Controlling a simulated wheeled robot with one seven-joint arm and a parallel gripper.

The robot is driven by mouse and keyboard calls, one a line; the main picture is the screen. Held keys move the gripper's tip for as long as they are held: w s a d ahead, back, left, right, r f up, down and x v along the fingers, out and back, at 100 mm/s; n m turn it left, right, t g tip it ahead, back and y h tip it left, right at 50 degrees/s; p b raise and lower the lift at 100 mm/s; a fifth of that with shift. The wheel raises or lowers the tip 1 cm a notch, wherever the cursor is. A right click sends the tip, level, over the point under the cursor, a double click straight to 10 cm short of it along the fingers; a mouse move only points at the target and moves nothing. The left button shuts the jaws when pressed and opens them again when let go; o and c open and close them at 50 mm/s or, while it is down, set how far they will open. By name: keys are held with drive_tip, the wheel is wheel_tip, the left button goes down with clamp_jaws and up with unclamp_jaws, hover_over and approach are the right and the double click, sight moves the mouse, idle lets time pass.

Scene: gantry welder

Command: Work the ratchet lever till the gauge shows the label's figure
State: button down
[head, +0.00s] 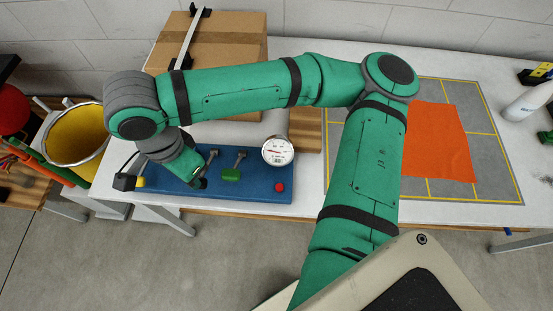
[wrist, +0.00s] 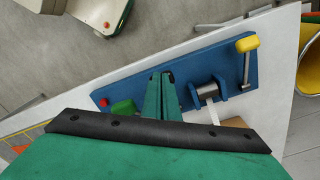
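A blue board (head: 258,190) lies on the white table. A round white gauge (head: 278,151) stands at its back right. Its face has a red needle, but the figures are too small to read. A metal lever (head: 240,157) rises behind a green block (head: 232,175). Another metal lever (head: 212,157) stands beside my gripper (head: 197,183). I cannot tell which is the ratchet lever. In the wrist view, my gripper's fingers (wrist: 160,82) are close together over the board, with something dark at their tips. I cannot tell whether they hold it. No label figure is readable.
On the board are a red button (wrist: 104,102), a metal roller (wrist: 208,90) with a pale strap, and a crank with a yellow handle (wrist: 247,45). A cardboard box (head: 235,40) stands behind my arm. An orange cloth (head: 435,140) lies right. A yellow-lined bucket (head: 73,143) stands left.

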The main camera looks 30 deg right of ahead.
drive_tip(key=shift+s+r, duration=0.15)
drive_tip(key=shift+r, duration=3.55)
